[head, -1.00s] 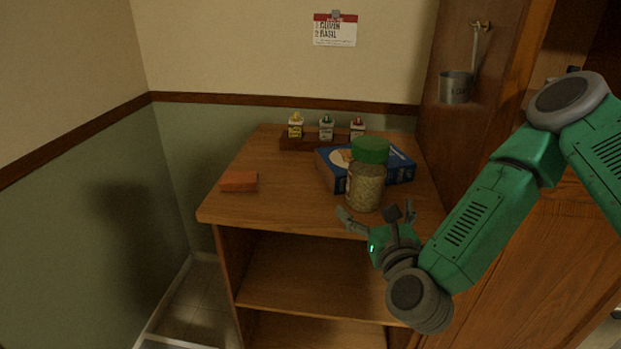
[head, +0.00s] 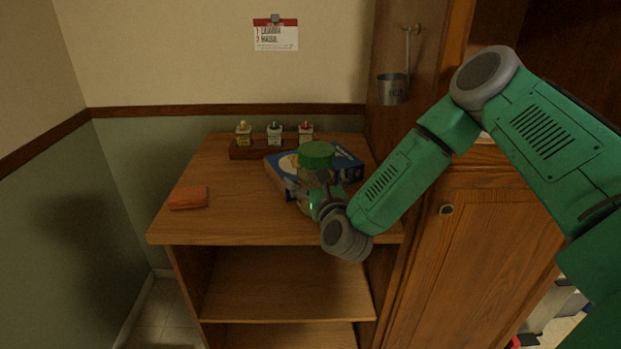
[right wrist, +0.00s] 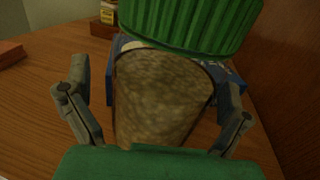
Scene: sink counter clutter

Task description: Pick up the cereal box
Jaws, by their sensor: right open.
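The blue cereal box (head: 346,161) lies flat on the wooden counter, behind the green-lidded jar (head: 316,154). The jar hides part of it; blue parts also show in the right wrist view (right wrist: 228,76). My right gripper (head: 306,190) is at the front of the jar. In the right wrist view my right gripper (right wrist: 160,100) is open, with one finger on each side of the jar's body (right wrist: 160,95). Whether the fingers touch the jar I cannot tell. My left gripper is not in view.
An orange-brown block (head: 189,197) lies at the counter's left. A wooden rack (head: 262,152) with three small bottles stands at the back. A tall wooden cabinet side (head: 388,130) bounds the right. The counter's (head: 225,215) left front is clear.

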